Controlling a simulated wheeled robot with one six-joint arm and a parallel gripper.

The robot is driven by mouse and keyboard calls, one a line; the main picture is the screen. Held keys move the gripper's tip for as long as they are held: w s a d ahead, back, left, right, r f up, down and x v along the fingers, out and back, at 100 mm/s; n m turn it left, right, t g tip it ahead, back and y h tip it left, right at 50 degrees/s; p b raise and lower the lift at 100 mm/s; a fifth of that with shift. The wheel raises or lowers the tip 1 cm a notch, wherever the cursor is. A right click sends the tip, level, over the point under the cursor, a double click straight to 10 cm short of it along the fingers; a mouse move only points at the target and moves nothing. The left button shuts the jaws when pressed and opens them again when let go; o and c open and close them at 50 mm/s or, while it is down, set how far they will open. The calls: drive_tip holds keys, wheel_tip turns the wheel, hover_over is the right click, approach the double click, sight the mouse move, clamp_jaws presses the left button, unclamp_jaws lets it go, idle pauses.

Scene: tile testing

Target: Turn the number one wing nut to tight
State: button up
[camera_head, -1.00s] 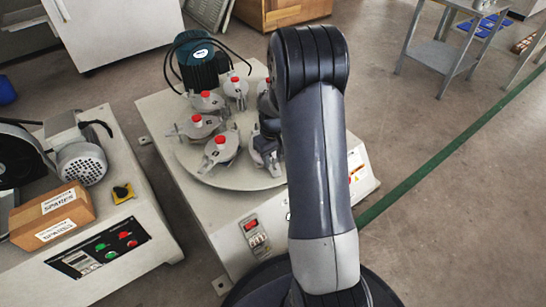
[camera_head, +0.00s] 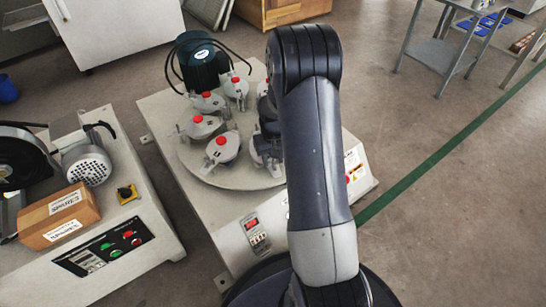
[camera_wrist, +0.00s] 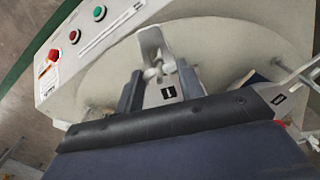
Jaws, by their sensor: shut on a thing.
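In the wrist view, the number one wing nut (camera_wrist: 154,73) is a light grey part on a clamp, beside a plate with a black label (camera_wrist: 168,92). My gripper (camera_wrist: 158,78) has its two dark fingers on either side of it and is shut on it. The fingers hide part of the nut, so its exact angle is hard to tell. In the head view, my arm hides most of the gripper and this clamp. Several other clamps with red caps (camera_head: 221,147) stand in a ring on the round plate (camera_head: 190,166) of the tile tester.
The tester's panel with red and green buttons (camera_wrist: 98,13) lies beyond the plate in the wrist view. A neighbouring clamp's labelled plate (camera_wrist: 276,98) is close at right. In the head view, a dark motor (camera_head: 201,62) stands behind the clamps. Another machine (camera_head: 95,250) bears a cardboard box (camera_head: 58,214).

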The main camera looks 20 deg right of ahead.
sight(273, 161)
drive_tip(key=o, duration=1)
wheel_tip(273, 161, up, 11)
drive_tip(key=p, duration=0.4)
drive_tip(key=shift+f, duration=0.15)
wheel_tip(273, 161, down, 11)
drive_tip(key=b, duration=0.4)
drive_tip(key=shift+n+b, duration=0.6)
drive_tip(key=shift+n, duration=0.1)
drive_tip(key=shift+r, duration=0.2)
